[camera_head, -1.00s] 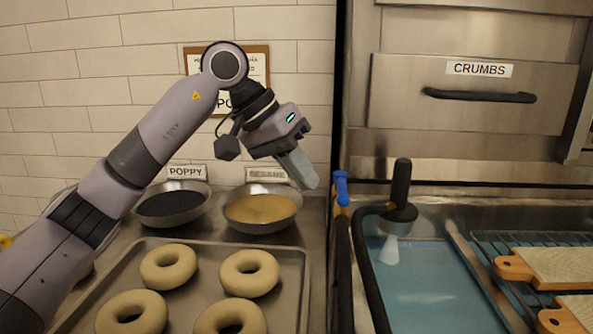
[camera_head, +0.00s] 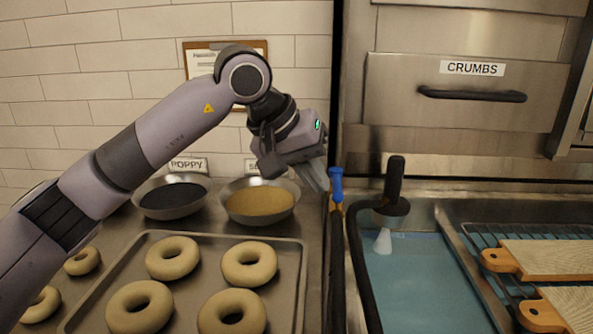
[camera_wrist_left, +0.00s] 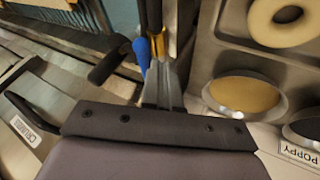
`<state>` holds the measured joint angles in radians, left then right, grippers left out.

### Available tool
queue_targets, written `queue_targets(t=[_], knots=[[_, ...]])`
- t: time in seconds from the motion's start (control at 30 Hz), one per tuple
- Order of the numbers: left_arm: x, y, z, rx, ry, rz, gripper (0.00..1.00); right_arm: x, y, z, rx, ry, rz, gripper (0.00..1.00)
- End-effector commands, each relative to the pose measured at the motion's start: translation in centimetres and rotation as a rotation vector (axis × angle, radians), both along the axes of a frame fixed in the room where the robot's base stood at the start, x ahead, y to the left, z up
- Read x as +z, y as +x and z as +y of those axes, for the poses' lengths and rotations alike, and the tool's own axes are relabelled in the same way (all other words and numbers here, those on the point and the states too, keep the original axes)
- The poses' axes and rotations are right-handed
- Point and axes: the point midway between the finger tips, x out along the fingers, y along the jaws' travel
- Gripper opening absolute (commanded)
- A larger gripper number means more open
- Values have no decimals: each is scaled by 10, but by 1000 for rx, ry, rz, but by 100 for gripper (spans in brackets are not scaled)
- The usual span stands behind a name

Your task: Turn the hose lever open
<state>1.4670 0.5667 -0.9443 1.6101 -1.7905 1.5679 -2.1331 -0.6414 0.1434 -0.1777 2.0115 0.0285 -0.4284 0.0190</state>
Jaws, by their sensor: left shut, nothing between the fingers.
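The hose lever (camera_head: 336,184) is a small blue upright handle on a brass-coloured fitting, beside the black hose at the left edge of the sink. It also shows in the left wrist view (camera_wrist_left: 142,50), just beyond the fingertips. My left gripper (camera_head: 321,184) is shut and empty, with its fingers angled down just left of the lever. In the left wrist view my fingers (camera_wrist_left: 164,84) lie close beside the blue handle. I cannot tell whether they touch it. My right gripper is not in view.
A black hose (camera_head: 362,270) runs to a black sprayer (camera_head: 393,200) above the blue water basin (camera_head: 430,285). A poppy bowl (camera_head: 172,200), a sesame bowl (camera_head: 260,202) and a tray (camera_head: 290,300) of bagels are at the left. Wooden boards (camera_head: 550,258) lie at the right.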

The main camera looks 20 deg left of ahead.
Motion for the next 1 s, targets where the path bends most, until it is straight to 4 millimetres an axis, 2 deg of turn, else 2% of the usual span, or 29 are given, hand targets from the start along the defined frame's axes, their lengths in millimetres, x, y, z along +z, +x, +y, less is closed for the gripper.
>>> queue_targets(t=[0.3, 1.0], knots=[[0, 0, -9, -9, 0, 1, 0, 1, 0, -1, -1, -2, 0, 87], [0, 0, -10, -10, 0, 1, 0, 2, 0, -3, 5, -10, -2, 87]])
